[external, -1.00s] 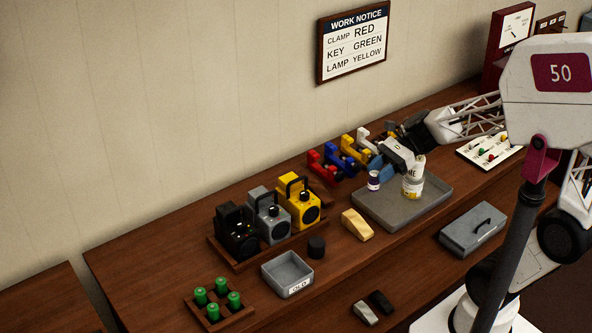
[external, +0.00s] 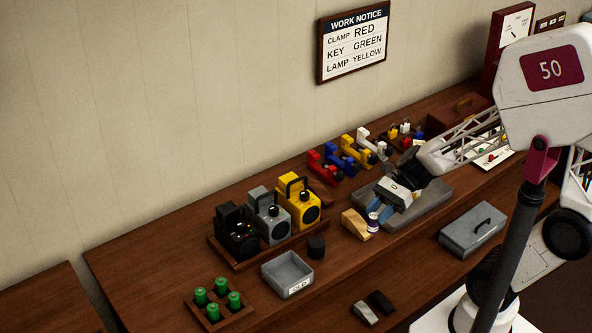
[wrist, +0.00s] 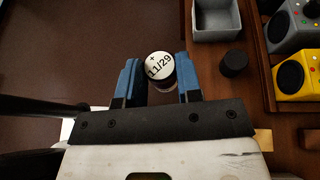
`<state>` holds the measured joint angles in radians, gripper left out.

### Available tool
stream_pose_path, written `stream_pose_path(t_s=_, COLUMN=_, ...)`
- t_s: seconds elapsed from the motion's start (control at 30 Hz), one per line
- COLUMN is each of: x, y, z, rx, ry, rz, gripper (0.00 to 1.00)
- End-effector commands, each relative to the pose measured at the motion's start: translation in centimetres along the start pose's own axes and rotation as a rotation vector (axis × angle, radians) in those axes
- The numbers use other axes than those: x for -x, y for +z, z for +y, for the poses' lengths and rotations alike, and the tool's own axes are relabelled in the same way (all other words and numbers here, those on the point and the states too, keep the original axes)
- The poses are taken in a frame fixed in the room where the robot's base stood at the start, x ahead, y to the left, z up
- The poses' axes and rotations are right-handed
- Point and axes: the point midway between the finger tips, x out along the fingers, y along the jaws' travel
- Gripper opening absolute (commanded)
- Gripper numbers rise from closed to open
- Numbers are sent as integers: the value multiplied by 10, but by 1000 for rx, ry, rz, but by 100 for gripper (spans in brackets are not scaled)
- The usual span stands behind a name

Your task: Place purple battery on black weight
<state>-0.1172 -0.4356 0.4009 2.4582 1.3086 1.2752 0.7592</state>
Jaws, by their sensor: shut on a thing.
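The purple battery (external: 373,222), white with a purple band, is held in my gripper (external: 379,216). In the wrist view its white top, marked "+ 11/29" (wrist: 159,66), sits between the two blue fingers of my gripper (wrist: 159,77). In the external view it shows beside the yellow wedge, at the near left edge of the grey tray. The black weight, a short black cylinder (external: 317,247), stands on the bench to the left of my gripper. It also shows in the wrist view (wrist: 233,65), right of the fingers, with nothing on it.
The grey tray (external: 433,213) is partly hidden by my gripper. An open grey box marked OLD (external: 288,276) and lamps, including a yellow one (external: 299,207), stand around the weight. Green batteries (external: 234,300) are further left.

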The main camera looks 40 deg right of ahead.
Motion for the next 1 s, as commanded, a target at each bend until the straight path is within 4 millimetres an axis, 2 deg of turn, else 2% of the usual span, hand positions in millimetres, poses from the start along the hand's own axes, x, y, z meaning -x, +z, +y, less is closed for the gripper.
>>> stream_pose_path(t_s=0.1, x=-9, y=-23, z=0, rx=-3, ry=2, rz=0, gripper=6)
stream_pose_path(t_s=0.3, x=-18, y=-43, z=0, rx=0, ry=0, rz=0, gripper=6)
stream_pose_path(t_s=0.77, x=-19, y=-46, z=-1, rx=1, ry=0, rz=0, gripper=6)
stream_pose_path(t_s=1.0, x=-25, y=-45, z=-13, rx=0, ry=2, rz=0, gripper=6)
